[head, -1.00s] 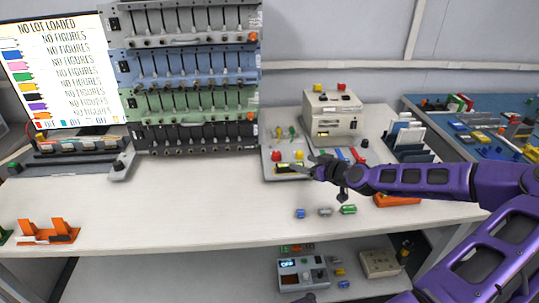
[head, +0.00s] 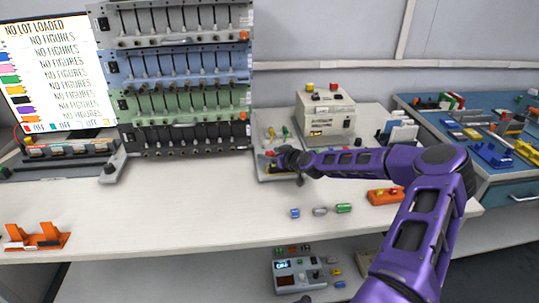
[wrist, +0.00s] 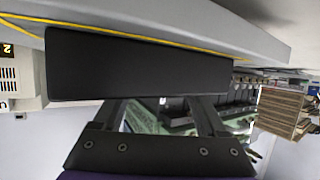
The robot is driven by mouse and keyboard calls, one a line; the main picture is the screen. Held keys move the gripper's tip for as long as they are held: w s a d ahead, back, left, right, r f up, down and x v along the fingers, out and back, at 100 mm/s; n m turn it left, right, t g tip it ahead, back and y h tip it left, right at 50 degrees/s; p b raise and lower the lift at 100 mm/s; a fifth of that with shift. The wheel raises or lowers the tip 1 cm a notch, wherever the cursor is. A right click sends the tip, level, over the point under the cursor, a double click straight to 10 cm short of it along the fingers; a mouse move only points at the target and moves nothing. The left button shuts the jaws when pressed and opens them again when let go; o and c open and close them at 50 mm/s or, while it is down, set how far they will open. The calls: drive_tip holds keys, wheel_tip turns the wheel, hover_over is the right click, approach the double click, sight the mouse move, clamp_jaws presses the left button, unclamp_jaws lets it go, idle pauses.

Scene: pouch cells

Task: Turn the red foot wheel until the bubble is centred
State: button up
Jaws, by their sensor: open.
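A pale grey plate (head: 279,177) with small yellow and green upright parts lies on the bench, in front of a cream box. My gripper (head: 277,162) is over the plate's front part, reaching in from the right. It is open, with nothing seen held. The gripper and wrist cover the spot where the red wheel and the yellow-green bubble vial sat, so I cannot make out the wheel, the bubble, or any contact. In the wrist view my gripper (wrist: 165,110) shows as dark bars around a gap; no red wheel shows there.
The cream box (head: 325,118) with red and yellow knobs stands behind the plate. Small coloured cells, such as a green one (head: 344,208), and an orange holder (head: 385,196) lie in front. A rack of channels (head: 180,80) stands left.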

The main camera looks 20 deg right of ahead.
drive_tip(key=shift+w+a+f, duration=0.1)
drive_tip(key=shift+w+f, duration=0.15)
drive_tip(key=shift+w, duration=0.25)
clamp_jaws()
